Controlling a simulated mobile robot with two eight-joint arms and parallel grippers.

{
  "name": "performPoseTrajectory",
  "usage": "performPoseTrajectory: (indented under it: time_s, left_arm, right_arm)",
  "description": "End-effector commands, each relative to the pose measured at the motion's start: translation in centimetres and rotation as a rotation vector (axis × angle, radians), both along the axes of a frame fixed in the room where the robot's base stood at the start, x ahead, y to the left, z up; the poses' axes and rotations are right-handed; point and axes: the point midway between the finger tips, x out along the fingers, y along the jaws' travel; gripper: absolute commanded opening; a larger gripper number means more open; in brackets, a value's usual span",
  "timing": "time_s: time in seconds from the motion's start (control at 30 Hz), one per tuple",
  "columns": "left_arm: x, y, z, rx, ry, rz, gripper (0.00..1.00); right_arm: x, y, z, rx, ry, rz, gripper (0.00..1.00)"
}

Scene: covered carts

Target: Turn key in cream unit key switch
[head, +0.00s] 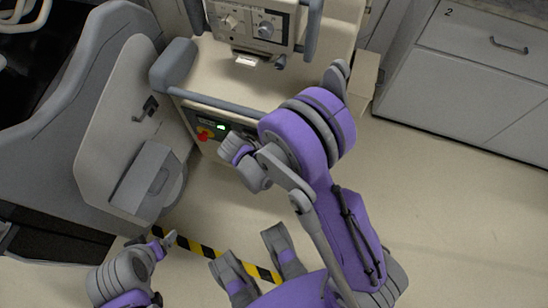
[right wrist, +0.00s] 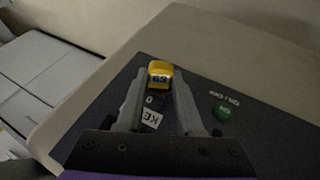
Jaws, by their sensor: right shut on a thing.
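The cream unit (head: 212,72) stands at the upper middle of the head view, with a dark control panel (right wrist: 255,130) low on its front. In the right wrist view a yellow key head (right wrist: 160,73) with dark characters stands at the panel, between my right fingertips. My right gripper (right wrist: 158,82) is shut on this key. A "0" mark and a white label reading "KE" show between the fingers; the switch itself is mostly hidden. In the head view my right arm hides the key. My left gripper (head: 166,241) is low at the left, away from the unit; its opening is unclear.
A green ON button (right wrist: 222,113) sits right of the key. A grey covered cart (head: 125,110) stands close on the left. Cabinets (head: 470,80) stand right; the floor between is clear.

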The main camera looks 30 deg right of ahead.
Motion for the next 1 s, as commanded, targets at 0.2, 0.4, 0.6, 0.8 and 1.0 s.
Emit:
performPoseTrajectory:
  time_s: [0.2,0.4,0.6,0.8,1.0]
  left_arm:
    - [0.0,0.0,-0.4,0.0,0.002,0.0,0.95]
    - [0.2,0.0,-2.1,0.0,0.007,0.0,0.95]
    - [0.2,0.0,-2.6,0.0,0.009,0.0,0.95]
    - [0.2,0.0,-2.5,0.0,0.009,0.0,0.95]
    - [0.3,0.0,-3.5,0.0,0.012,0.0,0.95]
  right_arm:
    - [0.1,0.1,-0.2,-0.019,0.022,0.002,0.0]
    - [0.3,0.2,-0.6,-0.107,0.126,0.002,0.0]
    - [0.3,0.3,-0.3,-0.147,0.173,0.001,0.0]
    - [0.3,0.3,-0.2,-0.148,0.174,0.0,0.0]
    - [0.4,0.3,-0.6,-0.181,0.215,0.002,0.0]
